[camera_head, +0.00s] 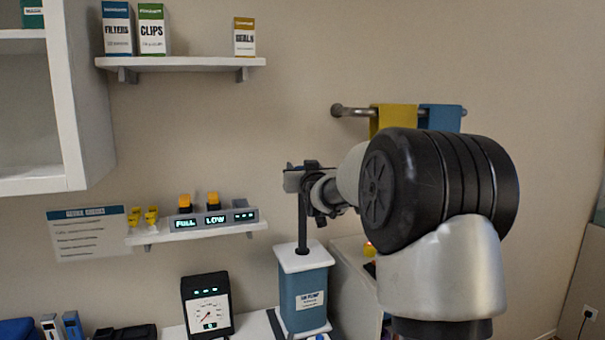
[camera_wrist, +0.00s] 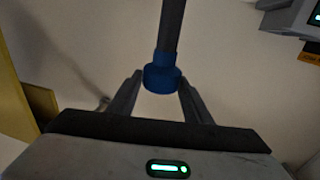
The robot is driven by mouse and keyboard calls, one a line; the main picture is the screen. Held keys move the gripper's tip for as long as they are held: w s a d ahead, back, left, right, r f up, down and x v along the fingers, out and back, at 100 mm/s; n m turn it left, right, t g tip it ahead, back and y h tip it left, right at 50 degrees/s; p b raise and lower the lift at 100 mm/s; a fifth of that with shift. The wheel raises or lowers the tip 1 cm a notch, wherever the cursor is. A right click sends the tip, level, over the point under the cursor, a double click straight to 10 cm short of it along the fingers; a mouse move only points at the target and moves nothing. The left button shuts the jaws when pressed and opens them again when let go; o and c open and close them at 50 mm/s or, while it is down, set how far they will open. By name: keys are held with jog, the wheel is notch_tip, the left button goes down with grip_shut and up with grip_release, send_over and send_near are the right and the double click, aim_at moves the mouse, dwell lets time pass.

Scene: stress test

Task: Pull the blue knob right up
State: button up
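The blue knob (camera_wrist: 162,79) sits at the end of a dark rod in the wrist view. In the head view only a small bit of blue (camera_head: 290,167) shows at the top of the upright rod (camera_head: 302,218), mostly hidden by my gripper. The rod rises from the white top of a blue pump box (camera_head: 303,287), with a long stretch of it exposed. My gripper (camera_wrist: 161,80) has one finger on each side of the knob, and both fingertips appear to touch it. In the head view my gripper (camera_head: 300,178) reaches in from the right.
A small shelf (camera_head: 150,236) with lit displays is on the wall left of the rod. A gauge (camera_head: 207,304) stands left of the pump. A rail with yellow and blue towels (camera_head: 440,117) is behind my arm. The wall above the rod is clear.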

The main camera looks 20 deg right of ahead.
jog(key=shift+o, duration=1.1)
jog(key=shift+f, duration=0.15)
jog(key=shift+s, duration=0.15)
jog(key=s+a+b, duration=0.2)
jog(key=s, duration=1.5)
jog(key=shift+a+b, duration=0.3)
jog(key=shift+a, duration=0.1)
